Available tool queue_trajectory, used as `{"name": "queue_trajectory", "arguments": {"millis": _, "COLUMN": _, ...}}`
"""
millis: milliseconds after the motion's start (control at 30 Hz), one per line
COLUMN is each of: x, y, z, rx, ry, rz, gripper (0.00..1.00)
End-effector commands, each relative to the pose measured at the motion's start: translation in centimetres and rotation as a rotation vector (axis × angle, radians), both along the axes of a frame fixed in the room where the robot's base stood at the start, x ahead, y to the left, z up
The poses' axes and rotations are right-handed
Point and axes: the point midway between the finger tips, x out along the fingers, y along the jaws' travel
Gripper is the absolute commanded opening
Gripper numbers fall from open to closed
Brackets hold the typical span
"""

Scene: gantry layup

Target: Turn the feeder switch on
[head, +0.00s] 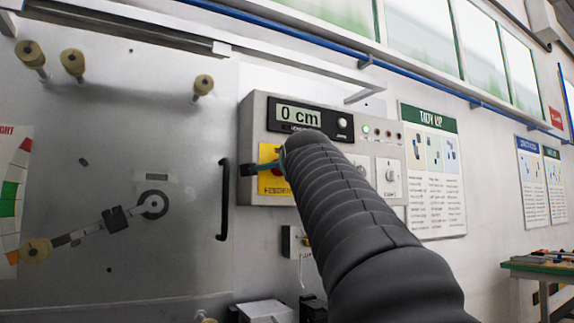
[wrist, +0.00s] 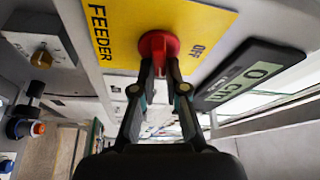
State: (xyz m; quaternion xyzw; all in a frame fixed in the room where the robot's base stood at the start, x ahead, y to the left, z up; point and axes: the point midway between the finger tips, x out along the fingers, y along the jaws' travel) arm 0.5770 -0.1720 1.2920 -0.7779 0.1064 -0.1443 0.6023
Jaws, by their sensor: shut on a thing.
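The feeder switch is a red rotary knob (wrist: 158,44) on a yellow plate (wrist: 120,22) marked FEEDER, with OFF printed beside the knob. My gripper (wrist: 159,70) is at the knob in the wrist view, its two fingers shut on the red handle from both sides. In the head view the yellow plate (head: 267,187) shows on the grey control box (head: 257,112). There my dark arm hides most of the knob and gripper. I cannot tell exactly which mark the handle points to.
The box carries a display (head: 299,115) reading 0 cm, a lit green lamp (head: 366,130) and another selector (head: 390,175). To the left are a black door handle (head: 225,200) and a metal panel with rollers. A TIDY UP poster (head: 435,170) hangs to the right.

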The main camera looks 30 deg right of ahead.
Motion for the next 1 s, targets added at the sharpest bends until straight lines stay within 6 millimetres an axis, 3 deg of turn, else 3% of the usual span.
{"name": "queue_trajectory", "arguments": {"millis": 400, "x": 0.02, "y": -0.01, "z": -0.16, "rx": 0.227, "ry": 0.007, "rz": 0.001, "gripper": 0.0}}
{"name": "queue_trajectory", "arguments": {"millis": 1000, "x": 0.05, "y": 0.0, "z": -0.25, "rx": 0.272, "ry": 0.009, "rz": 0.002, "gripper": 0.0}}
